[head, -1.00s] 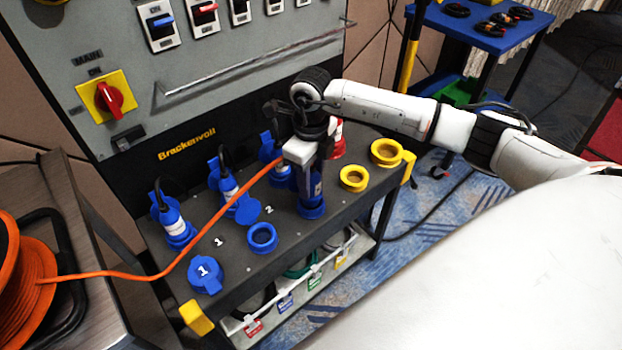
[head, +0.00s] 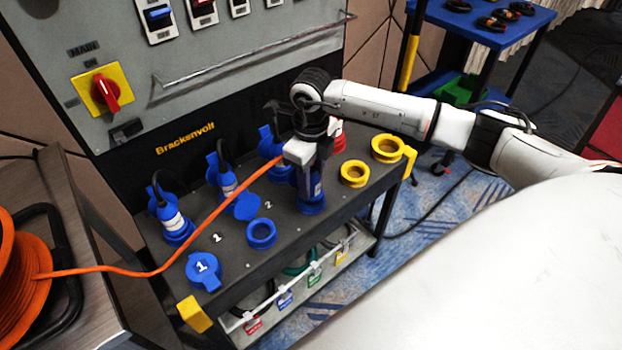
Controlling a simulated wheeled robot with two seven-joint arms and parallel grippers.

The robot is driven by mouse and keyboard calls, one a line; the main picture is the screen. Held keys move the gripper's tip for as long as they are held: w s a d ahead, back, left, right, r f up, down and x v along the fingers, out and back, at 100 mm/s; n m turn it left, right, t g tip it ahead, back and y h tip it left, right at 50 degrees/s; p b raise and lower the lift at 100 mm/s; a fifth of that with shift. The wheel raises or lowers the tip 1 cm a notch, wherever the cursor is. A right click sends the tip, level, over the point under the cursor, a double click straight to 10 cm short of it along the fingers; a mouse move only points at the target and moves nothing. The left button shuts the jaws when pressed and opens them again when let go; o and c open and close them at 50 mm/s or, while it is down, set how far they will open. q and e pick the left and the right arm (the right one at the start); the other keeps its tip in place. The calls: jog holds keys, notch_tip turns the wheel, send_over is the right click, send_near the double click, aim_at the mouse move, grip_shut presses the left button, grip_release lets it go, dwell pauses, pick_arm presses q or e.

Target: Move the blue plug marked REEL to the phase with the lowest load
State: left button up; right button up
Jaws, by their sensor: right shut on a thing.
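My right gripper (head: 304,168) points down over the socket shelf and is shut on the blue plug (head: 310,187), which is mostly hidden by the fingers. The orange cable runs from the plug to the reel (head: 20,275) at the left. The plug stands upright at a blue socket (head: 312,206) in the front row; I cannot tell whether it is fully seated. Left of it are an open blue socket (head: 261,233) and a blue socket with a closed lid marked 1 (head: 203,269). Several other blue plugs stand in the back row, one at the left (head: 172,217). My left gripper is not in view.
Two yellow sockets (head: 354,173) sit right of my gripper, and a red connector (head: 338,137) stands behind it. The panel has a red main switch (head: 105,93) and a metal rail (head: 255,55). A blue cart (head: 490,32) stands at the back right.

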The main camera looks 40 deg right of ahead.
aim_at(312, 170)
jog(key=shift+f, duration=0.2)
jog(key=o, duration=1.6)
jog(key=shift+o, duration=0.2)
jog(key=shift+r, duration=0.1)
jog(key=shift+r+p, duration=2.1)
jog(key=shift+r, duration=0.9)
jog(key=shift+s+f, duration=0.1)
